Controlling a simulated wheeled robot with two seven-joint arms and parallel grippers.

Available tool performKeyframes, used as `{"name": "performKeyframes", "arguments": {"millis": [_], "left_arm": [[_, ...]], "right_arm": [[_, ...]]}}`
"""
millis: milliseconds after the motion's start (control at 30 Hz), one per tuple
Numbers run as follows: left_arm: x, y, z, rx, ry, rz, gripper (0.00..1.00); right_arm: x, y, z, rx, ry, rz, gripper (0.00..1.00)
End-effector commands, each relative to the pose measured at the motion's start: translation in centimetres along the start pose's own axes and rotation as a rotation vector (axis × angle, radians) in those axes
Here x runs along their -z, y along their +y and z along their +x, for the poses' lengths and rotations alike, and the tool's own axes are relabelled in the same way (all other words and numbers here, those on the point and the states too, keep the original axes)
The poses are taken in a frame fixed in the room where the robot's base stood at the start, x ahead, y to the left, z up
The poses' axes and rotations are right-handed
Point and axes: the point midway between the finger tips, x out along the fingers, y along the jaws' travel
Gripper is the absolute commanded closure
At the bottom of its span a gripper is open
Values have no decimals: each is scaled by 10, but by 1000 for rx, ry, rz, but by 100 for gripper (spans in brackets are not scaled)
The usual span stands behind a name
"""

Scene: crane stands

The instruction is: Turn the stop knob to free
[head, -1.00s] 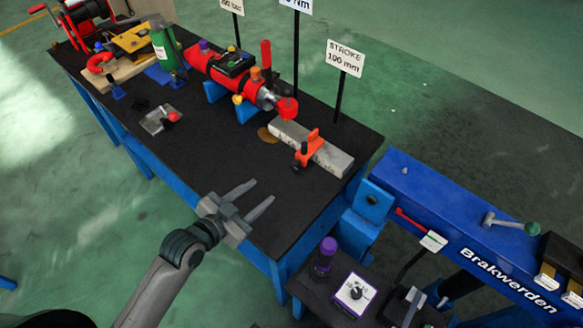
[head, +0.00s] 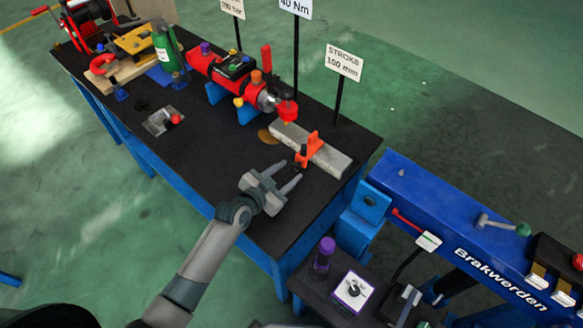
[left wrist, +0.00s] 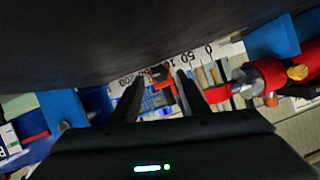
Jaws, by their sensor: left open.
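An orange stop (head: 313,148) sits on a grey metal rail (head: 331,159) at the right end of the black bench. Whether a finger touches the knob cannot be told. My right gripper is not in view.
A red cylinder tool (head: 226,68) on blue supports stands behind the rail. A sign reading STROKE 100 mm (head: 343,63) stands on a post. A blue beam (head: 440,205) and a low dark table (head: 315,290) are at right.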

Motion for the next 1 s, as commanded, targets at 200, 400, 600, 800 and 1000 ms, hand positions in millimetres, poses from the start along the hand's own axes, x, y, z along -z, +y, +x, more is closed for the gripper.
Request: {"name": "performKeyframes", "arguments": {"millis": [200,400,600,800,1000], "left_arm": [[0,0,20,-1,0,0,59],[0,0,26,-1,0,1,59],[0,0,27,-1,0,1,59],[0,0,26,-1,0,1,94],[0,0,26,-2,0,-1,100]], "right_arm": [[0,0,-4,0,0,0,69],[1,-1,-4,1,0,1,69],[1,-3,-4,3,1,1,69],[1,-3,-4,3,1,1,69],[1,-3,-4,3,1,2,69]]}}
